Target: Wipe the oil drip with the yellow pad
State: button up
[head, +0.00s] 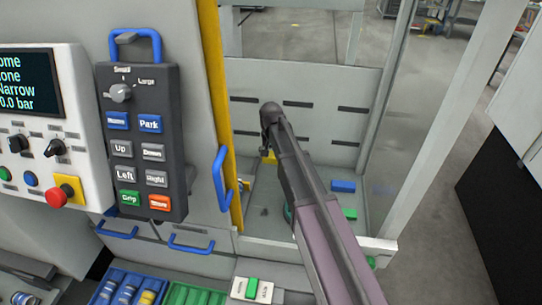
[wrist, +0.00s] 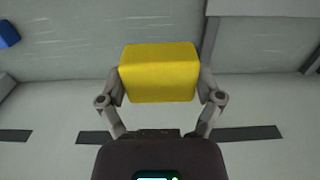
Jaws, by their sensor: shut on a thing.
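The yellow pad (wrist: 159,73) is a block held between both fingers of my gripper (wrist: 160,88) in the wrist view. A small yellow part of the pad (head: 268,158) shows in the head view, below the end of my arm, inside the grey enclosure. My gripper's fingers are mostly hidden behind the arm there. A small dark mark (head: 264,212) lies on the enclosure floor below the pad. It may be the oil drip, but it is too small to tell. I see no clear drip in the wrist view.
A blue block (head: 342,186) and a green block (head: 350,213) lie on the enclosure floor at right. The slotted back wall (head: 325,110) is close behind my gripper. A yellow-edged panel with a blue handle (head: 222,178) bounds the left. A hanging button pendant (head: 140,150) stands farther left.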

aim_at(271, 154)
jog(key=o, duration=0.5)
jog(key=shift+c, duration=0.2)
jog(key=c, duration=0.5)
jog(key=shift+o, duration=0.2)
notch_tip(271, 154, up, 10)
jog(key=p, duration=1)
